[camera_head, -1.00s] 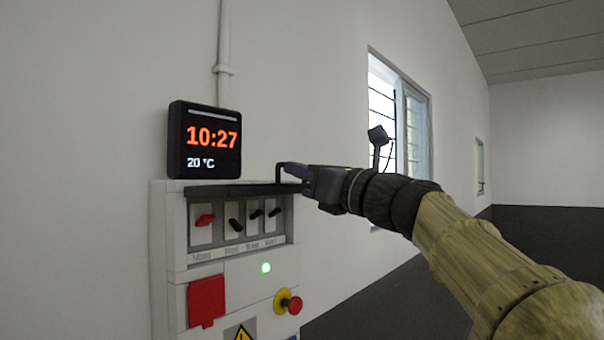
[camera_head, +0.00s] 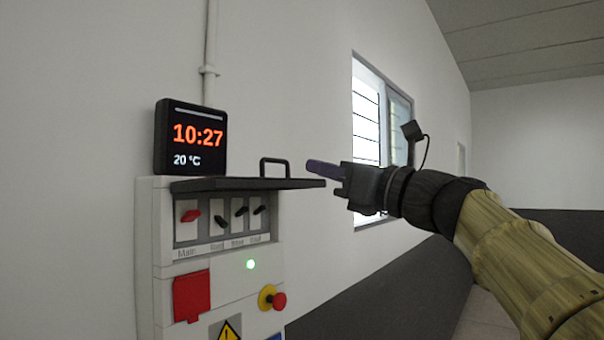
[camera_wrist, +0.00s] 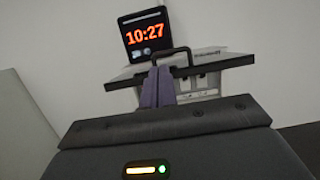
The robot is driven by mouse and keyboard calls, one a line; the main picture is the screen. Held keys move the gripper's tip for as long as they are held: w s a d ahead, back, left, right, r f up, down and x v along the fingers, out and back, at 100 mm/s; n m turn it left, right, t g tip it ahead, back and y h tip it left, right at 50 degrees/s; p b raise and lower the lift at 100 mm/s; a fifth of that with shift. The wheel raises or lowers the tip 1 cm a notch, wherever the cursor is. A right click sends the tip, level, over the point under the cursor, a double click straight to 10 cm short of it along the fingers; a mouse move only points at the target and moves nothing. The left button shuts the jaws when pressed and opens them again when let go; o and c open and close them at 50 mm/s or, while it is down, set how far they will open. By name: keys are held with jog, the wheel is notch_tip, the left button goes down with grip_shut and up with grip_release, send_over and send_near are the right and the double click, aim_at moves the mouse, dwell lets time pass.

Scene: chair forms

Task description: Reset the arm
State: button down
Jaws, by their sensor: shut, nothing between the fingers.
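My gripper (camera_head: 312,167) points left in the head view, with its purple fingers closed together and nothing between them. The fingertips are just right of the black handle (camera_head: 274,161) on the raised dark lid (camera_head: 235,184) of the wall control box (camera_head: 158,238). In the head view a gap shows between fingers and handle. In the wrist view my fingers (camera_wrist: 157,85) overlap the handle (camera_wrist: 170,51), and I cannot tell the depth between them there. My arm reaches in from the lower right.
A black clock (camera_head: 190,137) reading 10:27 sits above the box. Under the lid are a red switch (camera_head: 190,215) and several black switches. Below are a green light (camera_head: 250,264), a red flap (camera_head: 191,296) and a red stop button (camera_head: 278,300). A window (camera_head: 380,120) is behind my wrist.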

jog(key=shift+v, duration=0.85)
jog(key=shift+w, duration=0.2)
jog(key=w+d+f+n+g+h+b, duration=0.2)
jog(key=f+n+h, duration=0.25)
jog(key=f, duration=1.55)
jog(key=w+d+f+n+g+h+b, duration=0.1)
jog(key=w+f+n+g+h+b, duration=0.35)
jog(key=f, duration=1.65)
jog(key=s+d+f+n+g+h, duration=0.1)
jog(key=s+d+f+n+h, duration=0.1)
jog(key=s+f+n, duration=0.3)
jog(key=s+d+f+n+g+h+b, duration=0.1)
jog(key=s+f+n, duration=0.5)
jog(key=f, duration=0.8)
jog(key=s+d+f+n+g+h+b, duration=0.1)
jog(key=s+d+f+n+h, duration=0.3)
jog(key=s+f, duration=0.5)
jog(key=shift+f+n+g+h, duration=0.35)
jog(key=shift+f+n+h, duration=0.15)
jog(key=shift+f+n, duration=0.25)
